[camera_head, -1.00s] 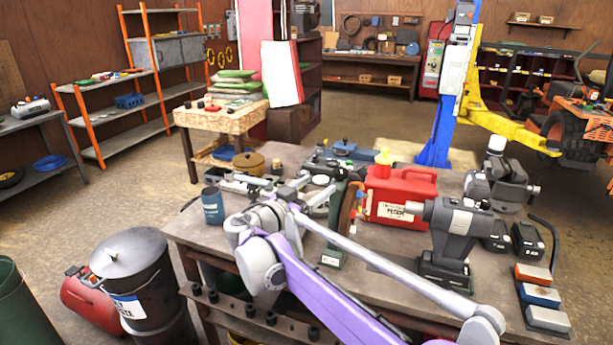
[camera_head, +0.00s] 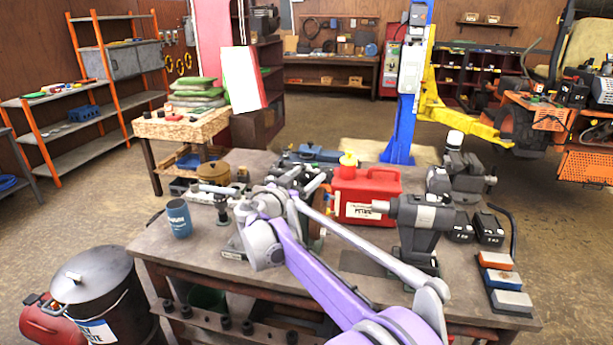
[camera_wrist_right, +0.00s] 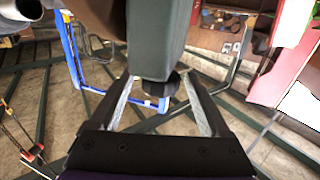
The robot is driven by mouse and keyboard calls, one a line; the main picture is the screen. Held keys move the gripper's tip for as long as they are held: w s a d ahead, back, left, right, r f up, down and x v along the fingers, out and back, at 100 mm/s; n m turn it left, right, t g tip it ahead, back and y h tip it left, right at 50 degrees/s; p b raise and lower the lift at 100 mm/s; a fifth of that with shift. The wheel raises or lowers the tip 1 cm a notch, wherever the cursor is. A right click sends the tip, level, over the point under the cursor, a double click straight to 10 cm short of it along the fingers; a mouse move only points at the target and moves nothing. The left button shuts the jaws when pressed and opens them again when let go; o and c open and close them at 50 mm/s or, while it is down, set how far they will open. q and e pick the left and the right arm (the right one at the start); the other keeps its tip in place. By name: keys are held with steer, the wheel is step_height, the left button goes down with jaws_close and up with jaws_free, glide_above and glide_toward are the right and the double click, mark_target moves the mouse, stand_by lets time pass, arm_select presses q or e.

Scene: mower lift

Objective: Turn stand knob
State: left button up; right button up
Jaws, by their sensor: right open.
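In the right wrist view, a dark grey-green stand post (camera_wrist_right: 156,40) comes down from the top edge. A small black knob (camera_wrist_right: 160,84) sits at its lower end. My right gripper (camera_wrist_right: 160,92) is open, with one finger to the left of the knob and one to the right. Gaps show on both sides, and I see no contact. In the head view, my purple and grey right arm reaches over the workbench (camera_head: 150,245) and hides most of the stand and the knob. My left gripper is not in view.
A red petrol can (camera_head: 367,195) and a grey machine (camera_head: 425,225) stand right of my arm. A blue mug (camera_head: 179,218) stands at the bench's left. Sharpening blocks (camera_head: 500,280) lie at the right. A lidded bin (camera_head: 95,285) stands on the floor at left.

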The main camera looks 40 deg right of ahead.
jaws_close()
steer(key=shift+w+r+m+g+h+p, duration=0.15)
steer(key=shift+m+g+h+p, duration=0.15)
steer(key=shift+m+g+p, duration=0.35)
steer(key=m+g+p, duration=0.1)
steer(key=m+g, duration=0.1)
steer(key=g, duration=0.2)
steer(key=m+g+p, duration=0.2)
steer(key=g, duration=0.2)
steer(key=shift+m+p, duration=0.3)
steer(key=shift+m, duration=0.05)
steer(key=shift+m+g, duration=0.9)
steer(key=shift+g, duration=0.25)
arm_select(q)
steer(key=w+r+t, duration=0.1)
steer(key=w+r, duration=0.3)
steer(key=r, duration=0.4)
arm_select(e)
steer(key=shift+f+m+g+y, duration=0.1)
steer(key=shift+m+g+y, duration=0.55)
steer(key=shift+g, duration=0.45)
steer(key=shift+f+m+g+y, duration=0.1)
steer(key=shift+m+g+y, duration=0.35)
steer(key=shift+m+g, duration=0.5)
steer(key=shift+g, duration=0.35)
